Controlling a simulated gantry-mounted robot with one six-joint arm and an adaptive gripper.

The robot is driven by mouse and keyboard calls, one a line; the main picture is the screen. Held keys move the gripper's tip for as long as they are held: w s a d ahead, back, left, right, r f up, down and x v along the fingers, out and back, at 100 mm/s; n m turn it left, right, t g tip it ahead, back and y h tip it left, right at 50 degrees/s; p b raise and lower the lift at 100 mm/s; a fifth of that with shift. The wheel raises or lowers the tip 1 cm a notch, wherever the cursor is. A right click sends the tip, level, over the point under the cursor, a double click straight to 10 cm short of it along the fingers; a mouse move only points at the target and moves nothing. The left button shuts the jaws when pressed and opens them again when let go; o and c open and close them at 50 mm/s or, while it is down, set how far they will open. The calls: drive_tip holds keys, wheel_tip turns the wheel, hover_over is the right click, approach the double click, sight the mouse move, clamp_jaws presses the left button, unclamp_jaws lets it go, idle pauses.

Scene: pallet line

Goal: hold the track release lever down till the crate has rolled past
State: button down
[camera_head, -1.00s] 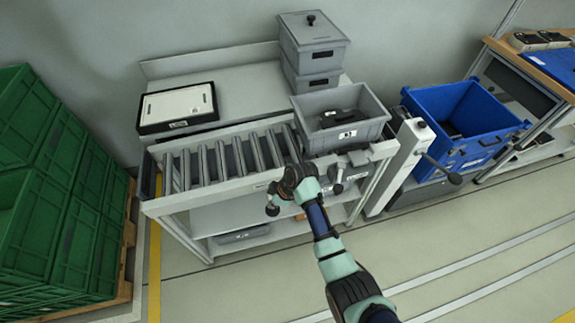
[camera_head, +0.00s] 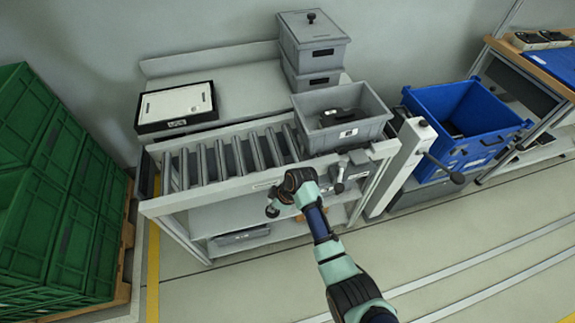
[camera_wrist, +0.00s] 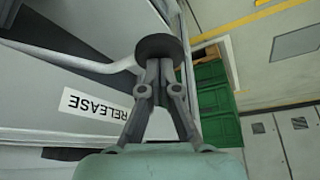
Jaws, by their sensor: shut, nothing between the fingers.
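In the wrist view my gripper (camera_wrist: 160,68) is shut and empty, its fingertips at the black round knob of the release lever (camera_wrist: 159,46). The tips overlap the knob's edge; I cannot tell whether they press on it. The lever's pale rod runs left from the knob, above a white RELEASE label (camera_wrist: 95,104). In the head view my wrist hides much of the lever area at the front rail. The grey open crate (camera_head: 343,128) sits at the right end of the roller track (camera_head: 228,158), with a dark item inside.
A black-edged tray (camera_head: 177,108) lies on the shelf behind the rollers. Lidded grey boxes (camera_head: 313,50) are stacked behind the crate. A blue bin (camera_head: 465,130) stands right of the track, green crates (camera_head: 60,190) at the left. The rollers left of the crate are clear.

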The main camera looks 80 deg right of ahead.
drive_tip(key=shift+f, duration=0.2)
drive_tip(key=shift+f, duration=0.5)
idle(0.3)
